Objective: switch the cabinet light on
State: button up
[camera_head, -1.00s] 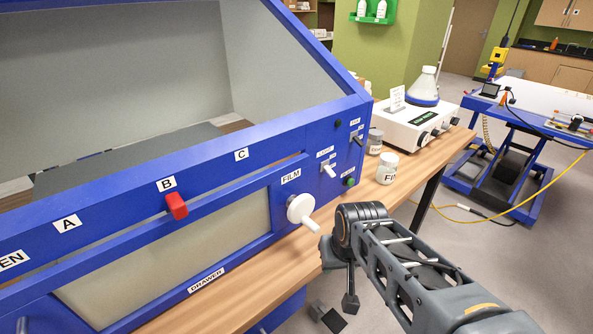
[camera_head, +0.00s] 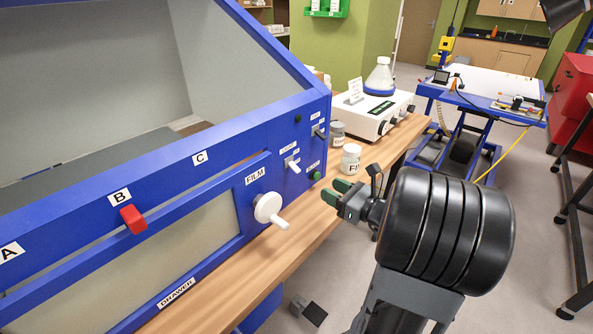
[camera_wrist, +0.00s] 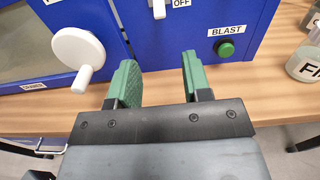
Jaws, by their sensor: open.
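The blue cabinet (camera_head: 225,165) fills the left of the head view, with a control panel at its right end. A white toggle lever (camera_head: 291,164) sits mid-panel under a small label, too small to read surely. In the wrist view the white lever (camera_wrist: 158,9) shows at the top edge, tip downward beside an OFF label (camera_wrist: 181,3); its upper part is cut off. My gripper (camera_head: 341,192) is open and empty, its green fingers in front of the panel, lower right of the lever. In the wrist view my gripper (camera_wrist: 158,62) points at the panel below the lever, apart from it.
A green BLAST button (camera_wrist: 226,49) lies right of the fingers, and a white FILM knob (camera_head: 268,208) lies left. Another dark toggle (camera_head: 318,131) sits higher. A labelled jar (camera_head: 351,158) and a white stirrer unit (camera_head: 370,115) stand on the wooden bench (camera_head: 225,288).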

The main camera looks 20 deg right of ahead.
aim_at(300, 171)
jog(key=p+x, duration=0.1)
jog(key=x, duration=1.2)
jog(key=shift+w+p, duration=0.2)
jog(key=shift+p, duration=0.1)
grip_shut()
jog(key=shift+r, duration=0.15)
